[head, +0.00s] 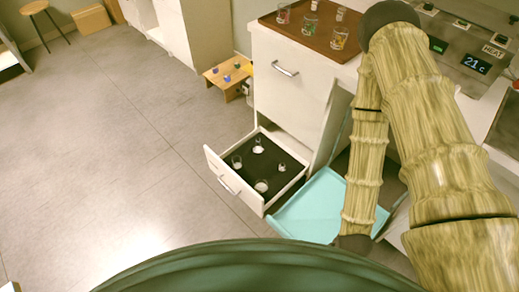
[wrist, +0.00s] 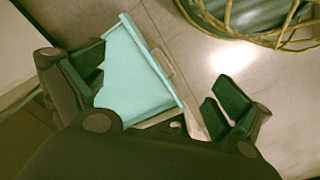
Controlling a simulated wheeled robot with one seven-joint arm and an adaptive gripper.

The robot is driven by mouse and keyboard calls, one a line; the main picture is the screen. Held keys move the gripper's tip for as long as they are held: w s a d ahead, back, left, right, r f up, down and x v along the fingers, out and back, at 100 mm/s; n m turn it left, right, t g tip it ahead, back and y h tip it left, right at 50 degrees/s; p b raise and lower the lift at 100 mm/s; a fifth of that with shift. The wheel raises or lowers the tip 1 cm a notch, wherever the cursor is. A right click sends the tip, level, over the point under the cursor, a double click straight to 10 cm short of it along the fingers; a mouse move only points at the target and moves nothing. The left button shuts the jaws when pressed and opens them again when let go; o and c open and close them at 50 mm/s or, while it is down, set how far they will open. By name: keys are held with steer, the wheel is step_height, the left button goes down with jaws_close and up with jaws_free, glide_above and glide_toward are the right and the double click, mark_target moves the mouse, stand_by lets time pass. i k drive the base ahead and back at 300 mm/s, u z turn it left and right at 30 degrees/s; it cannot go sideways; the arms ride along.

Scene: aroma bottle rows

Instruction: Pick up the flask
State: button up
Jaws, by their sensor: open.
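Several small clear glass vessels with pale contents stand on the dark floor of an open white drawer (head: 222,172) in the head view. One glass vessel (head: 262,186) is nearest the front, another (head: 258,146) is at the back. They are too small to tell which is the flask. Several glasses with coloured contents, such as one glass (head: 338,38), stand on a brown tray (head: 318,32) on the counter. My gripper (wrist: 158,92) is open in the wrist view, its two dark green fingers wide apart over a turquoise panel. I cannot make out a flask between them.
The turquoise panel (head: 312,205) lies right of the drawer, below my arm; the wrist view also shows it (wrist: 132,75). A small wooden table (head: 228,74) with coloured items stands behind. A stool (head: 36,8) is far left. The tiled floor at left is clear.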

mark_target(258, 148)
steer(key=u, duration=1.65)
steer(key=i, duration=1.7)
steer(key=z, duration=2)
